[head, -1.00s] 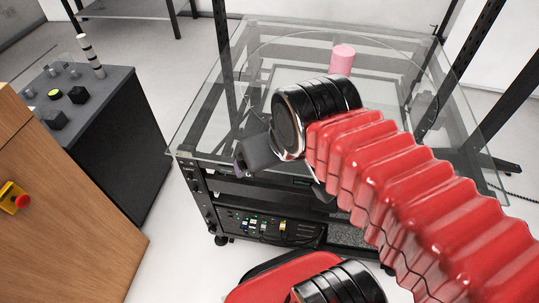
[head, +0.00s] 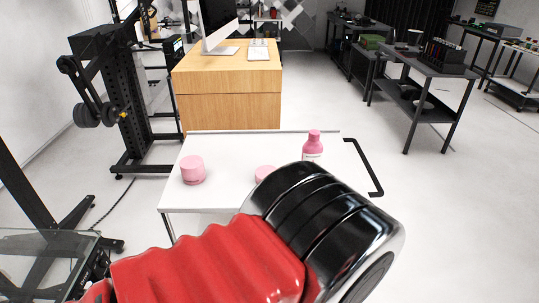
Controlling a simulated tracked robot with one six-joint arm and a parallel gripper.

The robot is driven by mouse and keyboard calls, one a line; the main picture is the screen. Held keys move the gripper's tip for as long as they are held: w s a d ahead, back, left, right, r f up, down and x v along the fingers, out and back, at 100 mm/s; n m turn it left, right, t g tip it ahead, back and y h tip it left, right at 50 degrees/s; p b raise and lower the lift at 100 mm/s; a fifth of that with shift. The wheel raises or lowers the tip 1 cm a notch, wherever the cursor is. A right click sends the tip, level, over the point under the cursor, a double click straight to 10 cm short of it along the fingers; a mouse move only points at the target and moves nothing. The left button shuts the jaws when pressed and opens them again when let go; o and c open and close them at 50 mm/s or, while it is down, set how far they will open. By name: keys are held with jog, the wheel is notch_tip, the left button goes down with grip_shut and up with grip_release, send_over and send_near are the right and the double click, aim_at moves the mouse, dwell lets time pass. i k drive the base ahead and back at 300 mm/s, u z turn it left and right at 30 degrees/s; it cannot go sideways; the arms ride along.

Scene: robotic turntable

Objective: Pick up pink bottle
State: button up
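A pink bottle (head: 313,143) with a narrow neck, a pink cap and a pale label stands upright at the back right of a white cart top (head: 228,188). My red-sleeved arm with its black and chrome joint crosses the lower middle of the head view and hides the front right of the cart top. My gripper is not visible in this view. The lower part of the bottle is close behind the arm's outline.
A pink jar (head: 192,170) stands at the cart's left, and another pink item (head: 264,173) is partly hidden by my arm. The cart has a black handle (head: 366,168) on its right. A wooden desk (head: 228,88) is behind. Open floor lies to the right.

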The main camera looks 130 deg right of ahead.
aim_at(312, 149)
jog(key=u, duration=0.05)
jog(key=k, duration=0.5)
jog(key=z, duration=4.05)
jog(key=k, duration=0.1)
jog(key=z, duration=0.2)
